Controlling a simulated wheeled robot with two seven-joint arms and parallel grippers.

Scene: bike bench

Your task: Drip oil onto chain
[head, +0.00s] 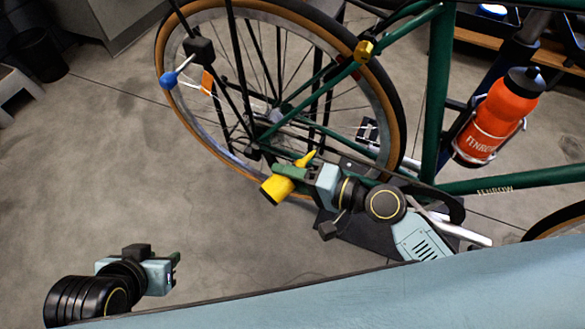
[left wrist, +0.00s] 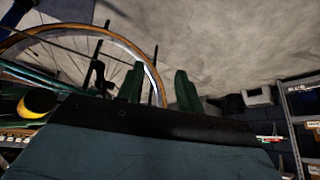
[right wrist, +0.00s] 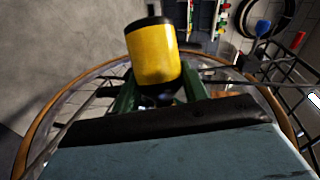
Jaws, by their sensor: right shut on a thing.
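My right gripper (head: 298,176) is shut on a yellow oil bottle (head: 278,189) with dark ends and holds it in front of the rear wheel's lower part. The bottle is tilted in the head view; it fills the top middle of the right wrist view (right wrist: 152,55), between the green fingers. Its end also shows in the left wrist view (left wrist: 38,103). My left gripper (head: 176,268) is low at the left, empty, with its fingers apart in the left wrist view (left wrist: 160,88). The chain cannot be made out clearly near the rear hub; no oil drop shows.
The green bike frame (head: 438,95) stands behind my right arm, with the rear wheel (head: 172,112) at its left. An orange water bottle (head: 497,118) sits on the frame. A blue-knobbed clamp (head: 168,80) is at the wheel's left.

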